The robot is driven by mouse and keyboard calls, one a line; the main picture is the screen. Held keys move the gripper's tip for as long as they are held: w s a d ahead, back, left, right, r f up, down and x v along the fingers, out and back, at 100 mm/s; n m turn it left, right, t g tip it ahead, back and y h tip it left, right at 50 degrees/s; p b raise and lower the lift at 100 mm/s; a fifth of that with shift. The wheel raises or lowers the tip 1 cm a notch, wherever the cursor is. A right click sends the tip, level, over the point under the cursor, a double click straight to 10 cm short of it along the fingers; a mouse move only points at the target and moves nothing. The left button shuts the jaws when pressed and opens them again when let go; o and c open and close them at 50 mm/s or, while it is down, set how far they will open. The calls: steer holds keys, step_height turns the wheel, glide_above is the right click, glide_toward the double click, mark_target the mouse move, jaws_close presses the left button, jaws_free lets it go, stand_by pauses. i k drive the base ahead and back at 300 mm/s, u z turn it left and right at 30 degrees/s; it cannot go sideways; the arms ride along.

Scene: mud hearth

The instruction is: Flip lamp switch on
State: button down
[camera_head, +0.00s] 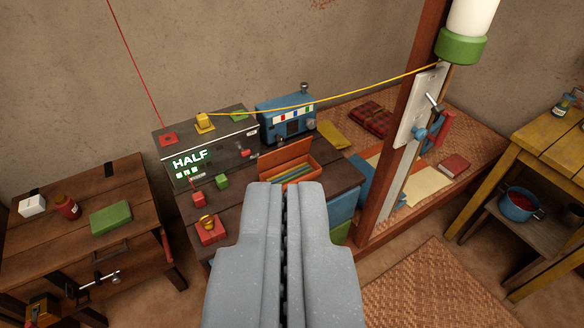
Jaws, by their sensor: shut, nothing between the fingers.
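My gripper (286,190) points forward from the bottom centre of the view. It is shut and empty, with its tips in front of the wooden table with the open orange box. A lamp with a white cylinder and green base (461,46) is on the wooden post at upper right. Below it on the post is a pale switch plate (409,122) with a grey metal lever (433,103). Blue and red parts (441,132) sit beside the lever. My gripper is left of the switch and apart from it. I cannot tell whether the lamp is lit.
A yellow cord (330,101) runs from a box with a green HALF display (190,161) to the post. A blue radio-like box (285,118) and an open orange box (288,158) stand nearby. Tables stand left (130,192) and right (556,146). A woven mat (430,290) covers the floor.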

mark_target(437, 110)
steer(key=z, duration=0.25)
steer(key=i, duration=0.9)
